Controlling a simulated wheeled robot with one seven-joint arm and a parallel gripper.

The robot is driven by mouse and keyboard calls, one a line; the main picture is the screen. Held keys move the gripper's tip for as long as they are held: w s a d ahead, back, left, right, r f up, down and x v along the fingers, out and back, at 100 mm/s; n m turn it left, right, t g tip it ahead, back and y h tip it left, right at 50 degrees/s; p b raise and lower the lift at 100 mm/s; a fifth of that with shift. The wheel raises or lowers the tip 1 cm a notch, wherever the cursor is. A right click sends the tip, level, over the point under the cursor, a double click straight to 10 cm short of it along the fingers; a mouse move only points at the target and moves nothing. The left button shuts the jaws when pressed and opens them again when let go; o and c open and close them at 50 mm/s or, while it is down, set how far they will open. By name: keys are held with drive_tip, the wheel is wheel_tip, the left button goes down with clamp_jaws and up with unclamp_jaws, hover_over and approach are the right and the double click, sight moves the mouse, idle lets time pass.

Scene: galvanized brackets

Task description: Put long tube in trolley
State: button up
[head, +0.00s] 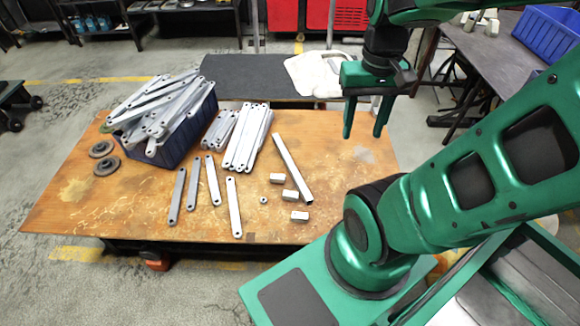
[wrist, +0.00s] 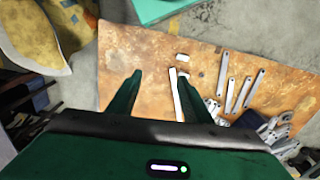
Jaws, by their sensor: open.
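The long tube (head: 292,167) is a pale metal bar lying slanted on the wooden table (head: 340,215), right of the flat brackets. It also shows in the wrist view (wrist: 174,92), between my fingers in the picture, nearer the right one. My gripper (head: 362,136) is open and empty, fingers pointing down, above the table's right side and right of the tube in the head view. It also shows in the wrist view (wrist: 161,76). A wheeled trolley-like base (head: 17,97) is partly cut off at the left edge; I cannot tell whether it is the task's trolley.
Three small metal blocks (head: 290,195) lie close to the tube. Loose brackets (head: 234,206) and bracket stacks (head: 247,138) lie left. A blue crate (head: 185,133) overflows with brackets beside two dark discs (head: 104,158). A dark flat surface (head: 240,77) with white cloth stands behind.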

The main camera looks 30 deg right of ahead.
drive_tip(key=w+d+f+n+h, duration=0.1)
drive_tip(key=w+d+f, duration=0.15)
drive_tip(key=w, duration=0.25)
drive_tip(key=w+d+f, duration=0.1)
drive_tip(key=w+f, duration=0.3)
drive_tip(key=w, duration=0.1)
drive_tip(key=n+t, duration=0.3)
drive_tip(key=t, duration=0.1)
hover_over(291, 164)
drive_tip(key=s, duration=0.2)
wheel_tip(291, 164, down, 36)
drive_tip(key=shift+s+f, duration=0.1)
drive_tip(key=shift+a+x, duration=0.15)
drive_tip(key=shift+x, duration=1.1)
drive_tip(key=shift+a+x, duration=0.15)
drive_tip(key=shift+x, duration=1.15)
clamp_jaws()
